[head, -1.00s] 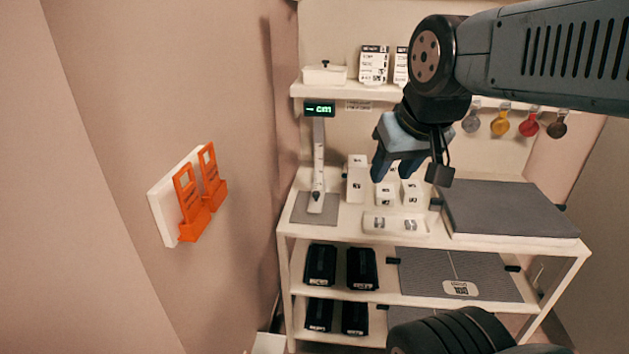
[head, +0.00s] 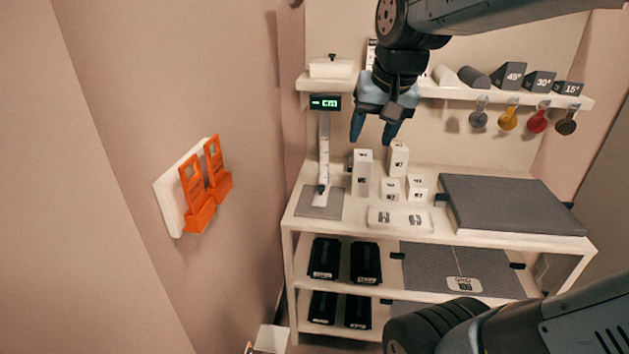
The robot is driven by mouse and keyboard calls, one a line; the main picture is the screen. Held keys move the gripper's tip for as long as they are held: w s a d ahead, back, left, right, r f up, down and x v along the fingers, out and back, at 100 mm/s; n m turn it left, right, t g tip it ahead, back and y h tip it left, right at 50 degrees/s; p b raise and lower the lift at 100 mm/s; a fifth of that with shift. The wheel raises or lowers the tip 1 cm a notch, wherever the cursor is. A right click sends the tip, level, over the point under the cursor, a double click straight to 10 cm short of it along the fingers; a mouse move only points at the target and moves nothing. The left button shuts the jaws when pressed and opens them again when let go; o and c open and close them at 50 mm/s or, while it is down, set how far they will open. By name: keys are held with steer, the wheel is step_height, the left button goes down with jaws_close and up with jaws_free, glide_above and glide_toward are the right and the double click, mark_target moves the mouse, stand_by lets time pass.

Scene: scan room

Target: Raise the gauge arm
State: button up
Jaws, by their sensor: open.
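The height gauge (head: 324,145) stands at the left end of the table top (head: 460,238). It has a grey base plate (head: 318,207), an upright white scale post and a dark display with green "- cm" on top. The gauge arm, a small dark piece (head: 321,189), sits low on the post near the base. My gripper (head: 374,133) is open and empty, fingers pointing down. It is to the right of the post in the picture, above the white blocks, and apart from the gauge.
White numbered blocks (head: 362,174) stand right of the gauge. A grey pad (head: 510,205) covers the table's right part. A shelf (head: 450,94) with angle wedges and hanging coloured tags runs behind. Orange holders (head: 205,190) hang on the left wall. Black cases (head: 324,258) sit below.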

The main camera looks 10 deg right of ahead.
steer(key=w+f+m+g, duration=0.1)
steer(key=w+m, duration=0.2)
steer(key=w, duration=0.7)
steer(key=m+g, duration=0.4)
steer(key=m, duration=0.4)
glide_above(320, 186)
step_height(320, 186, down, 19)
steer(key=f, duration=1.3)
steer(key=shift+d, duration=0.2)
steer(key=shift+c, duration=0.4)
steer(key=shift+r, duration=0.1)
jaws_close()
steer(key=shift+a, duration=0.15)
